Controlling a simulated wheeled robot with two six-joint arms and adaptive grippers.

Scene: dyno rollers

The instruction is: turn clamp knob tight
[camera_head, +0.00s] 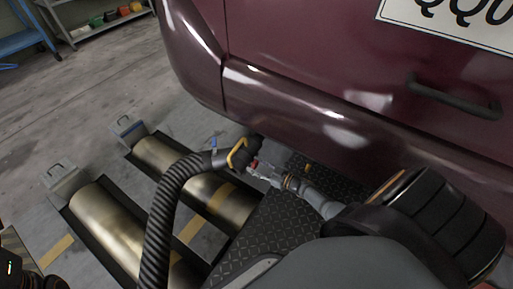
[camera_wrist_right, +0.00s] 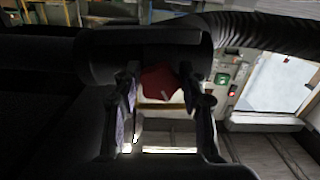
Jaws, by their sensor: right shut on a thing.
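The red clamp knob (camera_head: 254,163) shows as a small red spot by the hose nozzle (camera_head: 236,156), below the car's bumper. In the right wrist view the red knob (camera_wrist_right: 160,82) sits between the two fingers, in front of a dark cylindrical part (camera_wrist_right: 105,58). My right gripper (camera_head: 260,170) reaches in from the lower right and is shut on the knob. In the right wrist view its fingers (camera_wrist_right: 160,92) stand on either side of the knob and partly hide it. The knob's turn angle cannot be told.
A black corrugated hose (camera_head: 163,205) runs down from the nozzle. The maroon car (camera_head: 290,60) overhangs at the upper right. Metal rollers (camera_head: 110,225) lie in the floor beside a dark tread plate (camera_head: 265,230). A shelf (camera_head: 100,25) and blue cart (camera_head: 20,40) stand at the back left.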

